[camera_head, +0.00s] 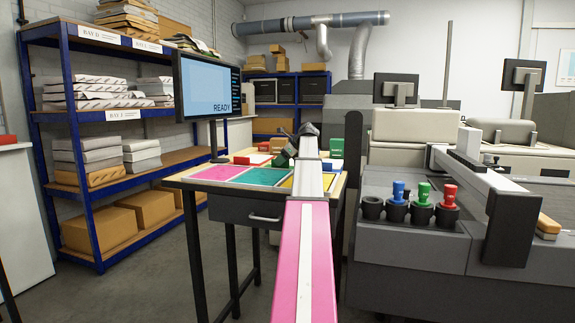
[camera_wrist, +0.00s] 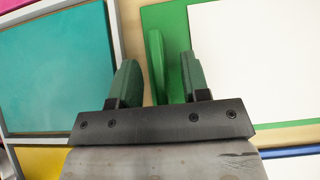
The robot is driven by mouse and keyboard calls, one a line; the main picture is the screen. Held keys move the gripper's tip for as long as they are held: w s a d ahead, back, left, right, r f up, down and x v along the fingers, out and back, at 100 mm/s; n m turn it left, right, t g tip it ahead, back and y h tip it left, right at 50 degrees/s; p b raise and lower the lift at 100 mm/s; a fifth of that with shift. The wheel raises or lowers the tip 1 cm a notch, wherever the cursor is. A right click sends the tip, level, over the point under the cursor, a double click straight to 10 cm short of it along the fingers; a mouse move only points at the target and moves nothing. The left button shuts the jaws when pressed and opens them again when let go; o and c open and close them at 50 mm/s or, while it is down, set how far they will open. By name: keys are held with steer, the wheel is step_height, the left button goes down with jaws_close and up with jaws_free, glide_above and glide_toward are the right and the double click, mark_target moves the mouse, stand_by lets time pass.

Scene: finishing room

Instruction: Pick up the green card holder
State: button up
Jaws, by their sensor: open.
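The green card holder (camera_wrist: 178,35) lies in the right part of the wrist view, with a white card face covering most of it. A narrow raised green part (camera_wrist: 155,60) at its left side stands between the two fingers of my gripper (camera_wrist: 160,68). My gripper is open, with green-padded fingers, one on each side of this part with gaps showing. In the head view my gripper (camera_head: 284,158) is low over the far part of the table. A green item (camera_head: 337,147) shows just right of my arm there, partly hidden; I cannot tell if it is the holder.
The table (camera_head: 190,184) carries pink (camera_head: 216,172), teal (camera_head: 259,176) and yellow panels. A red-edged item (camera_head: 252,159) lies behind them. A monitor (camera_head: 207,88) stands at the left. A grey machine (camera_head: 400,255) with coloured-handled stamps (camera_head: 422,195) is at the right.

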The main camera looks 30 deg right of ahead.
steer(key=shift+w+a+f, duration=0.15)
steer(key=shift+f, duration=0.1)
jaws_close()
steer(key=shift+r, duration=0.2)
